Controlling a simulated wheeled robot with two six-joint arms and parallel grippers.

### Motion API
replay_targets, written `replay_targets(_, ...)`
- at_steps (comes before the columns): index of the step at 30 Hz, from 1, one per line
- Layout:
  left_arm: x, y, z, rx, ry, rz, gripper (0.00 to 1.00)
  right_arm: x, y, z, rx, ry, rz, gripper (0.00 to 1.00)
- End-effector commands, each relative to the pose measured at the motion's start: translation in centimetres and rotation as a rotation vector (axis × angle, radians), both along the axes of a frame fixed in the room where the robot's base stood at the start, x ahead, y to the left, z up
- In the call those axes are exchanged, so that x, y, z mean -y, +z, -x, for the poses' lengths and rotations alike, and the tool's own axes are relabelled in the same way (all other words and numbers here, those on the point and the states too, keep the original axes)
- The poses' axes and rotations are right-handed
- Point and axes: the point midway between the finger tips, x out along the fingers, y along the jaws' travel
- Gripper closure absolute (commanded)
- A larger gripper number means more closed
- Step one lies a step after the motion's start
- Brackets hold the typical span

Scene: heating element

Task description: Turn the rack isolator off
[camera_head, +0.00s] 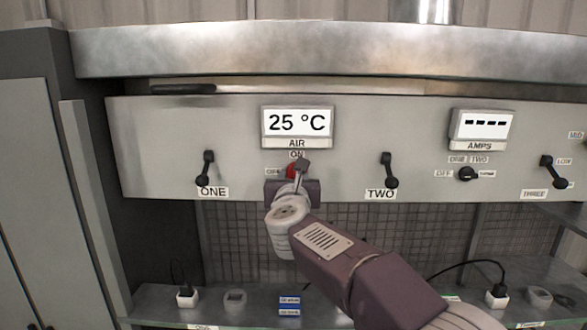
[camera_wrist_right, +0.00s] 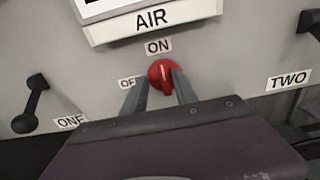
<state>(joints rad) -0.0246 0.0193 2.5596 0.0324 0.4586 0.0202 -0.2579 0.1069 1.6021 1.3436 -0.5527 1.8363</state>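The red rotary knob (camera_wrist_right: 162,76) sits on the grey panel below the AIR display, with an ON label (camera_wrist_right: 158,46) above it and a partly covered OFF label (camera_wrist_right: 130,82) to its left. Its raised grip stands about upright, in line with ON. In the head view only a bit of the red knob (camera_head: 291,171) shows behind my gripper. My right gripper (camera_wrist_right: 160,86) is open, its two fingers reaching up on either side of the knob. The left finger stands clear of the grip; the right one overlaps the knob's edge, and contact cannot be told. My left gripper is out of view.
Black levers ONE (camera_head: 206,168) and TWO (camera_head: 388,170) flank the knob. Lever THREE (camera_head: 553,171) and a small black selector (camera_head: 467,174) are further right. The display (camera_head: 297,122) reads 25 °C. Below, a shelf (camera_head: 255,316) carries plugs and small items. A metal hood (camera_head: 330,50) juts out above.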

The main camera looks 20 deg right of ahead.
Motion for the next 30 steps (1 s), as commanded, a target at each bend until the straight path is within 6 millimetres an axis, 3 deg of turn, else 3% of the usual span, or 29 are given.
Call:
replay_targets(10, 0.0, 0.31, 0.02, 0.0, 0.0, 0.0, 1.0, 0.29, -0.05, -0.78, 0.0, -0.001, 0.0, 0.65)
replay_targets(14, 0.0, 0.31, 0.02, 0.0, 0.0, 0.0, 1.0, 0.27, -0.06, -0.77, 0.0, -0.001, 0.0, 1.0)
replay_targets(30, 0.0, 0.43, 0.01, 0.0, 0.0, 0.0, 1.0, 0.2, -0.05, -0.77, -0.029, 0.0, 0.1, 1.0)
